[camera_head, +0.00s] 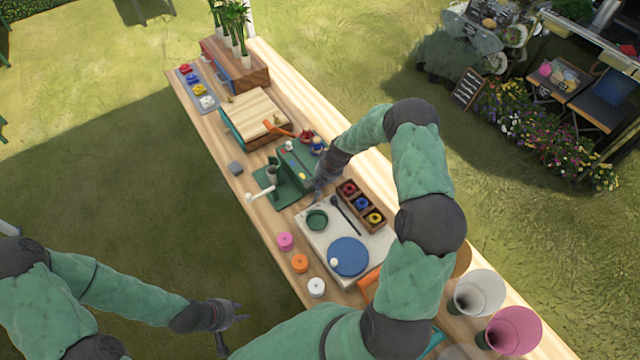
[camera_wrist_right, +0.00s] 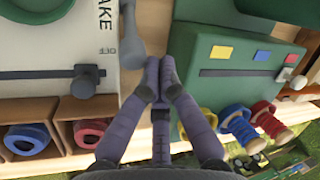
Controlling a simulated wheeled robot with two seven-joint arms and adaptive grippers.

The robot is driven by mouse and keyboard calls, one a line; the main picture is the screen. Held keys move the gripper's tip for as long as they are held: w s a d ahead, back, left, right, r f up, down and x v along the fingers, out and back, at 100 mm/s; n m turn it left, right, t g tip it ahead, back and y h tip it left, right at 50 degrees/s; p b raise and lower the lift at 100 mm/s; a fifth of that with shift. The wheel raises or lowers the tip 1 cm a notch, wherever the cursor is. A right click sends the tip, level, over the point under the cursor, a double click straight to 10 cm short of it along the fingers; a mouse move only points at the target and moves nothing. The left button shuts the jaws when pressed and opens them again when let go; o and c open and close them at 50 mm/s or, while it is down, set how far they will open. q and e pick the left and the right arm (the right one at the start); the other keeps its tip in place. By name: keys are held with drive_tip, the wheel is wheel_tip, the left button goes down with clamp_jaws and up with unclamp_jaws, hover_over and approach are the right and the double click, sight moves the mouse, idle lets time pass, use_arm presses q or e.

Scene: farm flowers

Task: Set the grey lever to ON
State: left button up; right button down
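The grey lever (camera_wrist_right: 130,58) looks to be the rounded grey piece beside the "OFF" mark on a white panel (camera_wrist_right: 60,35), in the right wrist view. My right gripper (camera_wrist_right: 160,68) has its fingertips drawn together just right of that piece; I cannot tell whether they touch it. Nothing shows between the fingertips. In the head view my right gripper (camera_head: 320,186) is at the edge of the green machine, and the lever is too small to make out. No "ON" mark is visible. My left gripper (camera_head: 230,328) is open and empty, off the near side of the bench.
The green machine (camera_wrist_right: 215,45) stands right of my right fingers, with a slot and small knob. A dark knob (camera_wrist_right: 88,80) sits on the white panel. A wooden rack (camera_head: 362,203) holds coloured rings. Spools (camera_wrist_right: 237,124) lie below the machine. Cups (camera_head: 480,292) stand at lower right.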

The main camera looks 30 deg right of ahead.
use_arm(q)
drive_tip(key=shift+a+f+b, duration=0.4)
drive_tip(key=shift+f+b, duration=0.05)
use_arm(e)
drive_tip(key=a+r, duration=0.1)
drive_tip(key=a, duration=0.6)
drive_tip(key=shift+s+a, duration=0.25)
drive_tip(key=shift+s, duration=0.1)
use_arm(q)
drive_tip(key=shift+r, duration=0.1)
use_arm(e)
drive_tip(key=shift+d+r, duration=0.1)
drive_tip(key=shift+r, duration=0.05)
use_arm(q)
drive_tip(key=shift+r+p, duration=0.4)
drive_tip(key=shift+p, duration=0.1)
use_arm(e)
drive_tip(key=shift+r, duration=0.9)
